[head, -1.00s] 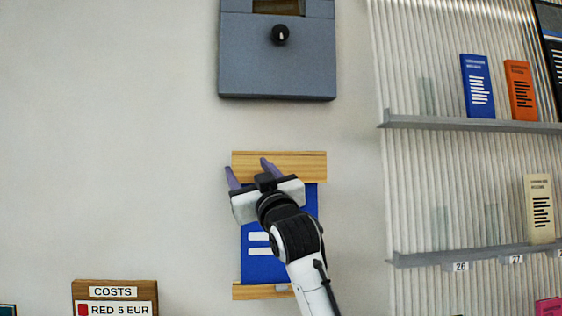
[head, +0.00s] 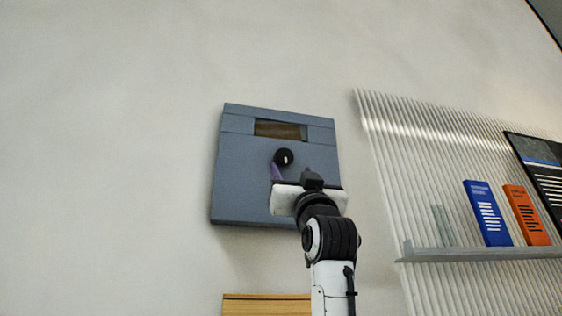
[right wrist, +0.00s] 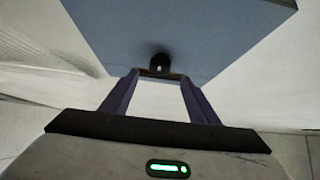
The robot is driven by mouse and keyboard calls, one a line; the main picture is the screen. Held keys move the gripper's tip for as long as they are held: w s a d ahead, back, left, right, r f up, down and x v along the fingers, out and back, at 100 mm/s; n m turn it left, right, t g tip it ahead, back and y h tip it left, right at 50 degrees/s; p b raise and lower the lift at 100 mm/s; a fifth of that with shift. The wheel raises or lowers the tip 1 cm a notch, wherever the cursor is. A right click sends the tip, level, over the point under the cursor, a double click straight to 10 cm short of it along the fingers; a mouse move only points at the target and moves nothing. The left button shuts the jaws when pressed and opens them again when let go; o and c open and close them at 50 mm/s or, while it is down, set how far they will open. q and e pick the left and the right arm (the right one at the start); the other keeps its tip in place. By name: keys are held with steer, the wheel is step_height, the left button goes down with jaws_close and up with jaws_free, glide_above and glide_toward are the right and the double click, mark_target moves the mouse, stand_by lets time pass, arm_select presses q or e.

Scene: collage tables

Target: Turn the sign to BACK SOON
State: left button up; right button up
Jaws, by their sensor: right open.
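The sign is a grey-blue box (head: 240,180) on the wall, with a small window (head: 280,130) in its upper part that shows a brown strip. Any words in the window are not readable. A black round knob (head: 284,157) with a white mark sits below the window. My right gripper (head: 291,173) is open and empty, in front of the box just below the knob. In the right wrist view the knob (right wrist: 160,63) shows beyond and between the open fingertips (right wrist: 158,75). I cannot tell whether they touch it. My left gripper is not in view.
A wooden-edged board (head: 265,304) is on the wall below the box. To the right, a ribbed panel carries a grey shelf (head: 480,254) with a blue booklet (head: 488,213) and an orange booklet (head: 527,215). The wall left of the box is bare.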

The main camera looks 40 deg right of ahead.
mark_target(285, 160)
steer(key=p+x, duration=0.2)
steer(key=x, duration=0.4)
steer(key=shift+r+p, duration=0.25)
steer(key=shift+p, duration=0.15)
steer(key=shift+w+d+r, duration=0.2)
steer(key=shift+w+r, duration=0.15)
steer(key=shift+w, duration=0.1)
steer(key=c, duration=1)
steer(key=shift+a+r+m+g+h, duration=0.15)
steer(key=shift+m+g+h, duration=0.35)
steer(key=shift+m+h, duration=0.5)
steer(key=shift+c, duration=0.2)
steer(key=shift+m+g+h, duration=0.4)
steer(key=shift+m, duration=0.4)
